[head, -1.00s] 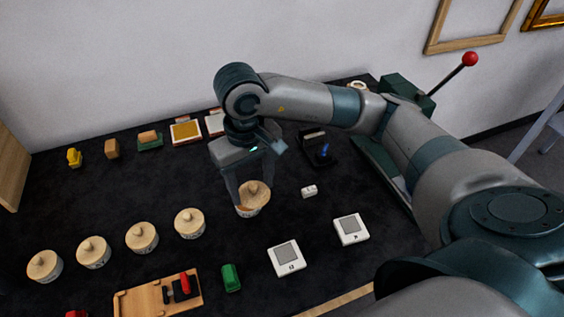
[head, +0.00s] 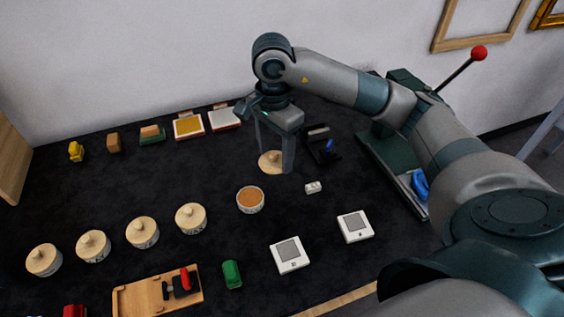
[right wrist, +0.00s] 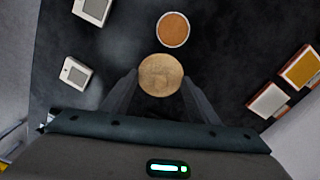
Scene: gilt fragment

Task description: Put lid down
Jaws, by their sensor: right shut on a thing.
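A round pale wooden lid (head: 268,163) is between the fingers of my right gripper (head: 275,165), which is shut on it. The lid is behind and a little right of a small round pot (head: 250,200), low over or at the black table; I cannot tell if it touches. The pot is uncovered, with an orange-brown fill. In the right wrist view the lid (right wrist: 160,75) lies between the fingertips, with the open pot (right wrist: 173,30) just beyond and apart from it. My left gripper is not in view.
Several lidded pots (head: 142,232) stand in a row at left. A small white block (head: 313,187) and a black holder (head: 322,148) are right of the lid. White devices (head: 290,254), a green block (head: 232,274) and a wooden tray (head: 130,301) lie in front. Table left of the lid is clear.

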